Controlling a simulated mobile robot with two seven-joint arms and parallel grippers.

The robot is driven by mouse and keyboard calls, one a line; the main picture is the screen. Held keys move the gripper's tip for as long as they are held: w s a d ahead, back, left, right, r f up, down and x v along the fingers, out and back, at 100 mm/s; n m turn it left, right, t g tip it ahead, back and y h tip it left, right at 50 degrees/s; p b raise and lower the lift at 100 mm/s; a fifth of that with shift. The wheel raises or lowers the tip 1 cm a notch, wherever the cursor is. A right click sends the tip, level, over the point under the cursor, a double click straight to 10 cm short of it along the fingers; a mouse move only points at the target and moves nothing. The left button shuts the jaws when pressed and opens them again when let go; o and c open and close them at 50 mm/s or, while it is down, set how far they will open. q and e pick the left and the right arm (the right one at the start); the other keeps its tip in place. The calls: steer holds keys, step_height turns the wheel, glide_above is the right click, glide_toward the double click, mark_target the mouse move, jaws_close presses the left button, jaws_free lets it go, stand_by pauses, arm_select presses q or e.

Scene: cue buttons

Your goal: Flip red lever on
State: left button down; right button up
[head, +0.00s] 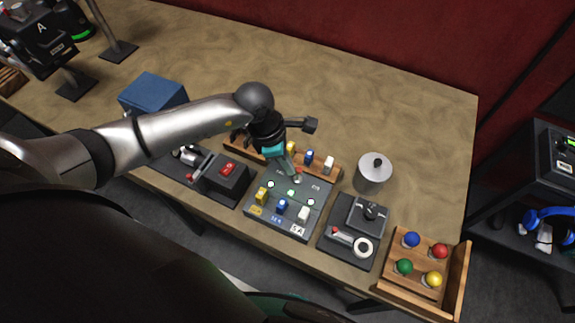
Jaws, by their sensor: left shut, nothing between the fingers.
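My left gripper (292,174) reaches in from the left, fingers pointing down, shut and empty. Its tip is over the back part of the dark centre panel (255,230), close to a small red spot; I cannot tell whether it touches. The panel carries yellow, blue and white pieces along its front. A red-tipped lever (190,177) shows on the device left of the panel, next to a black box with a red switch (228,168). Another red-ended handle (337,231) lies on the device to the right. Which one is the red lever is unclear. My right gripper is not in view.
A wooden rack with coloured pieces (329,163) stands behind the panel. A metal canister (373,175) is to its right, and a wooden tray of coloured balls (459,285) is at the front right. A blue box (153,92) stands left. The back of the table (360,90) is clear.

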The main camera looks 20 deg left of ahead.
arm_select(q)
steer(key=shift+d, duration=0.5)
steer(key=shift+a+r, duration=0.1)
steer(key=shift+a, duration=0.15)
steer(key=shift+r, duration=0.15)
steer(key=shift+d+r, duration=0.1)
steer(key=shift+r, duration=0.1)
steer(key=shift+r+p, duration=0.45)
steer(key=shift+p, duration=0.05)
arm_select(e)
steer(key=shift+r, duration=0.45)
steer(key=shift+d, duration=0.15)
